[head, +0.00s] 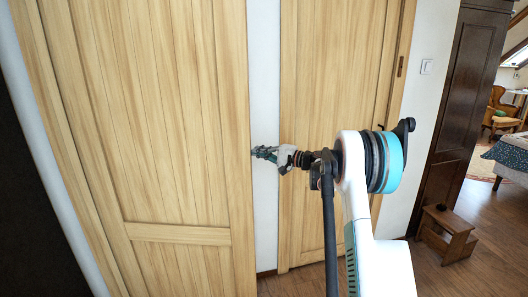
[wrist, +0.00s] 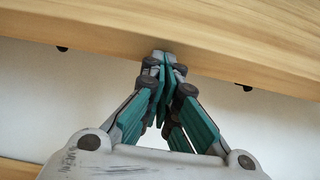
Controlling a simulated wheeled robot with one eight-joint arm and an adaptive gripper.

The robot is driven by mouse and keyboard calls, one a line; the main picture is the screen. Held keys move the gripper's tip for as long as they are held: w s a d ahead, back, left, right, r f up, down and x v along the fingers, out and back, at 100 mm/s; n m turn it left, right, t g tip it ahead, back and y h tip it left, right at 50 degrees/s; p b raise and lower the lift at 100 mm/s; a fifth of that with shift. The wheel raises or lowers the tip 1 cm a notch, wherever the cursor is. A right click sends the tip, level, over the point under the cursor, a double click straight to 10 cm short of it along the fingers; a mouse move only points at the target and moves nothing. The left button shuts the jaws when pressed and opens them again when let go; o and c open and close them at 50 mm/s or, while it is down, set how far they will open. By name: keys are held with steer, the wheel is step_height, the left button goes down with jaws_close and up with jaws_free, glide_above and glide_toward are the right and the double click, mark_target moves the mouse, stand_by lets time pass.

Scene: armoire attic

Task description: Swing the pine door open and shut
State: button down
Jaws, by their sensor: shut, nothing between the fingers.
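A pine door panel (head: 165,120) with vertical boards and a cross rail fills the left of the head view. A second pine panel (head: 330,90) stands to its right, past a white strip (head: 264,60). I cannot tell from this frame how far either is swung. My gripper (head: 262,153) is at the left panel's right edge, in front of the white strip. In the wrist view, my gripper (wrist: 165,60) is shut and empty, its fingertips at a pine edge (wrist: 200,45). Whether they touch it is unclear.
A dark wooden door (head: 450,110) and a small step stool (head: 447,230) stand further right. A room with an armchair (head: 500,110) and a bed (head: 510,155) lies beyond. Wooden floor (head: 480,260) is clear at lower right.

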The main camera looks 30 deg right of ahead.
steer(key=s+a+m+t+h, duration=0.1)
steer(key=s+a, duration=1)
steer(key=a, duration=0.2)
steer(key=s+a+m+h+b, duration=0.1)
steer(key=s+a+h, duration=0.1)
steer(key=s+a, duration=0.9)
steer(key=a, duration=0.3)
steer(key=shift+s+a+r+t, duration=0.25)
steer(key=shift+s+r+t, duration=0.05)
steer(key=shift+r+t, duration=0.1)
steer(key=shift+d, duration=0.1)
